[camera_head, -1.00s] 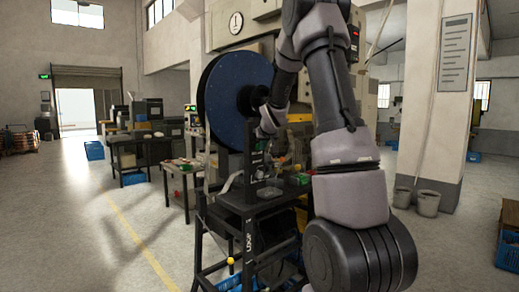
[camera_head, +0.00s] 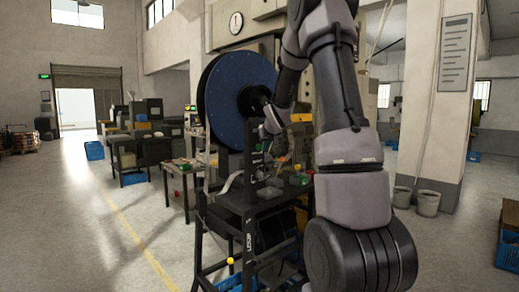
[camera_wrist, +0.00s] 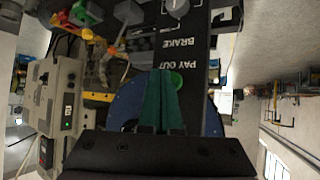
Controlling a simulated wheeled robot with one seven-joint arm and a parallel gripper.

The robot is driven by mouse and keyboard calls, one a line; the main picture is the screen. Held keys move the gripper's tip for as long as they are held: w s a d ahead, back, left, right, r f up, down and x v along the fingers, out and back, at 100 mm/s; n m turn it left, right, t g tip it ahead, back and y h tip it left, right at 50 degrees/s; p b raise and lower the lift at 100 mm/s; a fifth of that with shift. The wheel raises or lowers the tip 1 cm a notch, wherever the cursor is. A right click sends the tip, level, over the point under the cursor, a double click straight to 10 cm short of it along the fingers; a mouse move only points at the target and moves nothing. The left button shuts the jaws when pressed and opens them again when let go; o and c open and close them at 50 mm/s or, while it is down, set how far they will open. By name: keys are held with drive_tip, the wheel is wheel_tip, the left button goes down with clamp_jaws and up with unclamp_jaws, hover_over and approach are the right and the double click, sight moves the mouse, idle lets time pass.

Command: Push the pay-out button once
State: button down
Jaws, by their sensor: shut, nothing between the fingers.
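In the wrist view, a black panel (camera_wrist: 197,40) carries the upside-down white words PAY OUT and BRAKE. The round green pay-out button (camera_wrist: 176,79) is beside the PAY OUT label and partly covered by my fingers. My gripper (camera_wrist: 163,74) has two teal fingers, shut together and empty, with their tips overlapping the button and label in the picture. I cannot tell whether they touch the button. In the head view, the panel (camera_head: 250,165) stands on the black stand below the big blue reel (camera_head: 226,100). My fingers are too small to make out there.
A grey knob (camera_wrist: 176,8) sits beyond the BRAKE label. The blue reel also lies behind my fingers in the wrist view (camera_wrist: 124,108). A grey machine box (camera_wrist: 50,95) stands at left. In the head view, a yellow-topped lever (camera_head: 230,262) is low on the stand; open floor lies left.

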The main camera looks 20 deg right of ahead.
drive_tip(key=shift+s+d, duration=0.25)
drive_tip(key=shift+s, duration=0.55)
drive_tip(key=shift+s+d, duration=0.3)
drive_tip(key=shift+s, duration=0.45)
drive_tip(key=shift+s+d, duration=0.25)
drive_tip(key=shift+s, duration=0.55)
drive_tip(key=s+a+r+m+g, duration=0.1)
drive_tip(key=s+a+r, duration=0.3)
drive_tip(key=s, duration=0.2)
drive_tip(key=s+a+r, duration=0.3)
drive_tip(key=s, duration=0.3)
drive_tip(key=s+a+g+y, duration=0.1)
drive_tip(key=s+a, duration=0.3)
drive_tip(key=s, duration=0.3)
drive_tip(key=s+a+y, duration=0.1)
drive_tip(key=s+a, duration=0.2)
drive_tip(key=s, duration=0.5)
drive_tip(key=s+a+r+m+g+y, duration=0.1)
drive_tip(key=s+a+y, duration=0.1)
drive_tip(key=s+a, duration=0.2)
drive_tip(key=s, duration=0.3)
drive_tip(key=shift+s+a+g, duration=0.3)
drive_tip(key=shift+s, duration=0.05)
drive_tip(key=shift+r, duration=0.1)
